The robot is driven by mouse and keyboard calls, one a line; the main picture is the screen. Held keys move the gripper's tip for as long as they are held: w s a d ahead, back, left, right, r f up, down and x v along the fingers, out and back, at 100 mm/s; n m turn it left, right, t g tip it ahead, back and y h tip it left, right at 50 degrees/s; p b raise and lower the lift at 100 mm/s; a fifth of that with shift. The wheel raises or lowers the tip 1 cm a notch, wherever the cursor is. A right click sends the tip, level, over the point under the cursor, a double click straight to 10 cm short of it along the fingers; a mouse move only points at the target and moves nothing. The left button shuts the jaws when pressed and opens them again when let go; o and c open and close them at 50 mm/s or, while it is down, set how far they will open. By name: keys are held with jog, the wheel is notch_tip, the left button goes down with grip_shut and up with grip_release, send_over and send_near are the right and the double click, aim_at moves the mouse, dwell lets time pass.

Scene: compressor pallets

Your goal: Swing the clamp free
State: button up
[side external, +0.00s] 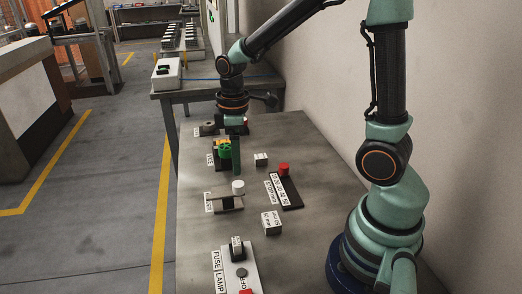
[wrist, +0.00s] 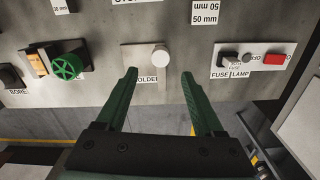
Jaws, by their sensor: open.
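A pale plate (side external: 212,206) carries a thin bar and an upright white cylindrical knob (side external: 238,187) at its right end. I take this to be the clamp. The plate also shows in the wrist view (wrist: 138,62), with the knob (wrist: 161,55) at its right and a label partly reading "OLDER". My gripper (wrist: 159,74) is open and empty, its two green fingers apart. In the wrist view, the knob shows in the gap, a little beyond the fingertips. In the side view, the gripper (side external: 237,168) hangs behind the plate, beside the green wheel, apart from the knob.
A green handwheel (wrist: 67,67) stands left of the plate in the wrist view. A fuse lamp panel (wrist: 228,64) with a red button (wrist: 275,58) lies to the right. In the side view, a black strip with a red knob (side external: 283,169) and a white 50 mm block (side external: 271,223) sit nearby.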

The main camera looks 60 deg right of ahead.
notch_tip(320, 180, up, 5)
jog(key=shift+f, duration=0.2)
jog(key=shift+r, duration=0.1)
jog(key=s+a+r+m+t, duration=0.2)
jog(key=s+r+m+t, duration=0.3)
jog(key=s+r+m, duration=0.1)
jog(key=shift+r+m+t, duration=0.2)
jog(key=shift+m+t, duration=0.1)
jog(key=shift+m, duration=0.4)
